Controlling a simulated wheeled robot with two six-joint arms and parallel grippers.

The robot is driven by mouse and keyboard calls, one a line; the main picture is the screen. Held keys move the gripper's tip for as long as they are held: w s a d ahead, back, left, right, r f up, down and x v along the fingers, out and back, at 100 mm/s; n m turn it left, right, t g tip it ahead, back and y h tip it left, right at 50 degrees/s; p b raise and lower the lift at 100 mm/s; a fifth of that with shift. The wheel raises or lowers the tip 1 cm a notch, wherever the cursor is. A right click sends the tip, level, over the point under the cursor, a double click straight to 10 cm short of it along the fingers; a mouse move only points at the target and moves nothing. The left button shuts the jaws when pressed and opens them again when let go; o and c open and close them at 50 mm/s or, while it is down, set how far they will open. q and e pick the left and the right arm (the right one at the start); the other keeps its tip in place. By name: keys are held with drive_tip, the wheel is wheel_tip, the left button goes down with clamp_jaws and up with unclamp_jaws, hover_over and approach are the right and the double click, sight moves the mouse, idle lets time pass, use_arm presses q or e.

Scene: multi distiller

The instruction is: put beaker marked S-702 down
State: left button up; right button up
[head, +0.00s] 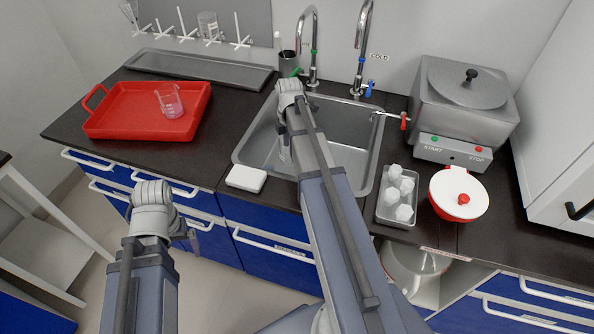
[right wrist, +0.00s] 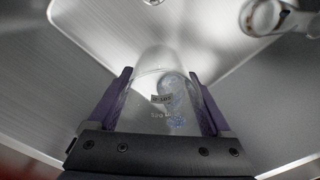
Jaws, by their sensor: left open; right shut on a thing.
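The print is too small and blurred to read surely as S-702. The gripper is shut on this beaker, over the inside of the metal sink (right wrist: 240,85). My left gripper (head: 195,232) is open and empty in front of the blue drawers, below the counter edge.
A red tray (head: 110,128) at the left holds another beaker (head: 170,101) with pink contents. Taps (head: 312,45) stand behind the sink. A white block (head: 246,178) lies at its front edge. A small metal tray (head: 383,213) and red-and-white pot (head: 459,190) are right. Dark counter between red tray and sink is clear.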

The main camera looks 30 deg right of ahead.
sight(291, 165)
wheel_tip(291, 165, down, 9)
drive_tip(key=b, duration=0.8)
drive_tip(key=shift+r, duration=0.2)
drive_tip(key=shift+f, duration=0.1)
drive_tip(key=o, duration=1.2)
wheel_tip(291, 165, up, 12)
drive_tip(key=p, duration=1.2)
